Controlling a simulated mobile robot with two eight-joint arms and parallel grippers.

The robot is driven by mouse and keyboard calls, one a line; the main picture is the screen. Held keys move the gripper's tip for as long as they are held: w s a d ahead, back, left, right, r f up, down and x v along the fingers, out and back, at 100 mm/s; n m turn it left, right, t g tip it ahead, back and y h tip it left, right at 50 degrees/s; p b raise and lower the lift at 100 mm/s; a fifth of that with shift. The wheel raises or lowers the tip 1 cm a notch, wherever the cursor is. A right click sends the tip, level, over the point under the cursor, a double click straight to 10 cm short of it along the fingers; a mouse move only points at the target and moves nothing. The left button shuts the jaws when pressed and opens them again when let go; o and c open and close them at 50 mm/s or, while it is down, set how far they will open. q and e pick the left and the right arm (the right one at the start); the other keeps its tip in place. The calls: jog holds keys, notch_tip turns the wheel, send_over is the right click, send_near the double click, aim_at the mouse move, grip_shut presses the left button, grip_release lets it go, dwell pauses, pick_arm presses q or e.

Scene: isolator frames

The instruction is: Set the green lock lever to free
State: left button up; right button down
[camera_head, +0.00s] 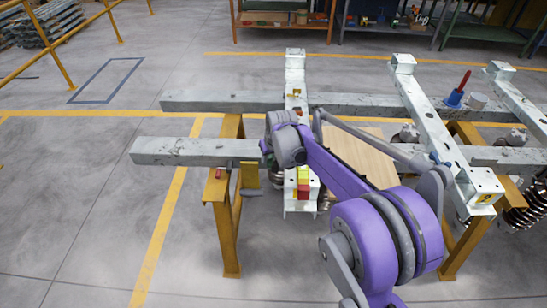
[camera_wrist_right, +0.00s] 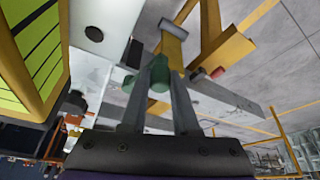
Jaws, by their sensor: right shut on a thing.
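The green lock lever (camera_wrist_right: 159,75) shows in the wrist view, between the fingertips of my right gripper (camera_wrist_right: 160,84). The fingers are closed in on it from both sides. More green parts show just beside and below the tips, and I cannot tell how they join. The lever's setting cannot be read. In the head view my purple right arm reaches over the white isolator frame at centre. Its wrist hides the fingers and the lever there. My left gripper is not in view.
Pale steel beams (camera_head: 190,150) rest on yellow stands (camera_head: 231,240). A white bracket (camera_head: 295,60) crosses them, with a red and yellow block (camera_head: 303,180) near my arm. A red-handled tool in a blue holder (camera_head: 454,97) stands at right.

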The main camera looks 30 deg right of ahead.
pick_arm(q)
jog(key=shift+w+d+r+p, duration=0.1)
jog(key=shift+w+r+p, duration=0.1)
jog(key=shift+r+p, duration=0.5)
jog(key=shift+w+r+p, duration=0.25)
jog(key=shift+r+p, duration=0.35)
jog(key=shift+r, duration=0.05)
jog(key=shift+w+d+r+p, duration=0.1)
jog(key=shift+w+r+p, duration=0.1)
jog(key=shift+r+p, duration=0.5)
pick_arm(e)
jog(key=w+a+m+g+h, duration=0.2)
jog(key=w+m+g+h, duration=0.1)
jog(key=w+m, duration=0.7)
jog(key=shift+a+m+h, duration=0.15)
jog(key=shift+m+h, duration=0.25)
jog(key=shift+m, duration=1.1)
jog(key=shift+w, duration=0.1)
jog(key=c, duration=0.7)
grip_release()
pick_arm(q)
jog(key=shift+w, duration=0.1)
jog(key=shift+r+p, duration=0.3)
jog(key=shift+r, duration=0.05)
pick_arm(e)
jog(key=v, duration=1)
jog(key=shift+r, duration=0.4)
